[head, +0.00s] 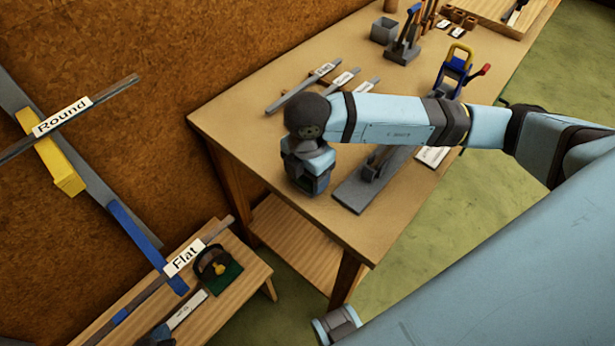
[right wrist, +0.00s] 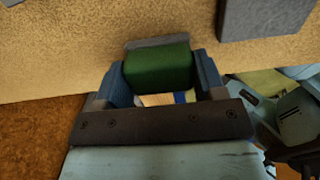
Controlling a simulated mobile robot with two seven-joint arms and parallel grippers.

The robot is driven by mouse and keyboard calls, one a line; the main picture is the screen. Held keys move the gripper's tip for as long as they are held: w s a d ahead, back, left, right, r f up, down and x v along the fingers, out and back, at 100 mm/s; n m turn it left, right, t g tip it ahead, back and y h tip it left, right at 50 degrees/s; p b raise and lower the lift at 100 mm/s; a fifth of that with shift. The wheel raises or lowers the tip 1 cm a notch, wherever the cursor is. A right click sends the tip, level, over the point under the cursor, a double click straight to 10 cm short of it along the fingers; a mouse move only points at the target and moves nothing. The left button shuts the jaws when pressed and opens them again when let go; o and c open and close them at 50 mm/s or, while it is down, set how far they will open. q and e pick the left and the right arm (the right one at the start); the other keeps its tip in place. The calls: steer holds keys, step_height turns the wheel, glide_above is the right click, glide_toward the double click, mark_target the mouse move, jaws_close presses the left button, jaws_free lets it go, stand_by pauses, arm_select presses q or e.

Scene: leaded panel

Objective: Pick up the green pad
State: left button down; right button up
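The green pad (right wrist: 158,68) shows in the right wrist view as a dark green block with a grey edge behind it. It fills the space between the blue fingers of my right gripper (right wrist: 162,78), which look to be against its sides. In the head view my right gripper (head: 308,172) points down over the near left part of the workbench, and my wrist hides the pad there. I cannot tell whether the pad touches the bench top. My left gripper is not clearly in view.
On the workbench (head: 240,110), a grey stand (head: 352,194) sits just right of my right gripper. Labelled bars (head: 300,90) lie behind it. A blue and yellow tool (head: 456,66) stands farther back. A low bench (head: 258,268) and a cork wall (head: 150,60) are at left.

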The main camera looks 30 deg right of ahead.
steer(key=shift+r, duration=0.1)
step_height(320, 180, up, 20)
steer(key=shift+f+p, duration=0.1)
steer(key=shift+p, duration=0.75)
